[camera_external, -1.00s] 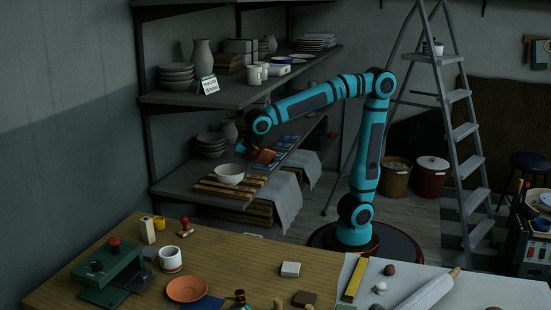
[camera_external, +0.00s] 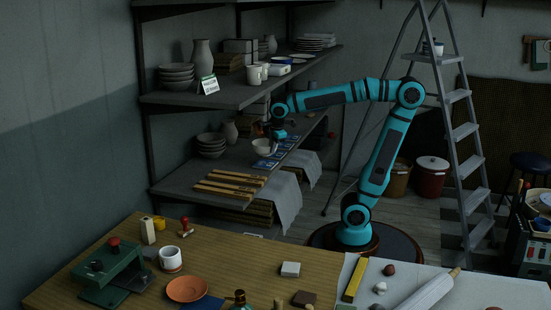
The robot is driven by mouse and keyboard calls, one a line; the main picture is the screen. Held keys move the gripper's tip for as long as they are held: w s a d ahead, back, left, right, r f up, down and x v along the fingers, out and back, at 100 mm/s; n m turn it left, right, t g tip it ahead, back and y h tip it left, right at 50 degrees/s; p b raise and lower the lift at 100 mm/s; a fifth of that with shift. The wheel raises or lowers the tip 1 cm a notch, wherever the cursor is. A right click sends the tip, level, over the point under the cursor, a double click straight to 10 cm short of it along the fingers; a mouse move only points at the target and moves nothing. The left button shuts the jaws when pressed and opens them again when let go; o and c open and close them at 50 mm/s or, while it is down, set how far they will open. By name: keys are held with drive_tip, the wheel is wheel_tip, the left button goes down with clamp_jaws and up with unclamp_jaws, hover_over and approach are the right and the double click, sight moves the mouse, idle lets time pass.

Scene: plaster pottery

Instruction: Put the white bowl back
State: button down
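I cannot tell for sure whether the bowl's underside is clear of the shelf. The wooden slats (camera_external: 230,185) on the shelf's near part are bare.
Stacked bowls (camera_external: 211,146) and a vase (camera_external: 230,132) stand behind on the middle shelf. The upper shelf (camera_external: 240,95), holding mugs and dishes, hangs above my gripper. A grey cloth (camera_external: 288,203) drapes below the shelf edge. A stepladder (camera_external: 468,150) stands at right.

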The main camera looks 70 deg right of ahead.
drive_tip(key=w+d+f, duration=0.2)
drive_tip(key=d, duration=1.4)
drive_tip(key=w+d+f+m, duration=0.1)
drive_tip(key=w+d, duration=0.2)
drive_tip(key=d, duration=1.3)
drive_tip(key=w+d+f+m, duration=0.1)
drive_tip(key=w+d+f, duration=0.1)
drive_tip(key=d, duration=1.4)
drive_tip(key=shift+w+d+f+h, duration=0.3)
drive_tip(key=shift+d+f+h, duration=0.05)
drive_tip(key=shift+h, duration=0.05)
drive_tip(key=d, duration=1.8)
drive_tip(key=shift+d+f, duration=0.15)
drive_tip(key=shift+d, duration=0.2)
drive_tip(key=shift+a+f, duration=0.1)
drive_tip(key=shift+f, duration=1.55)
drive_tip(key=shift+f, duration=0.1)
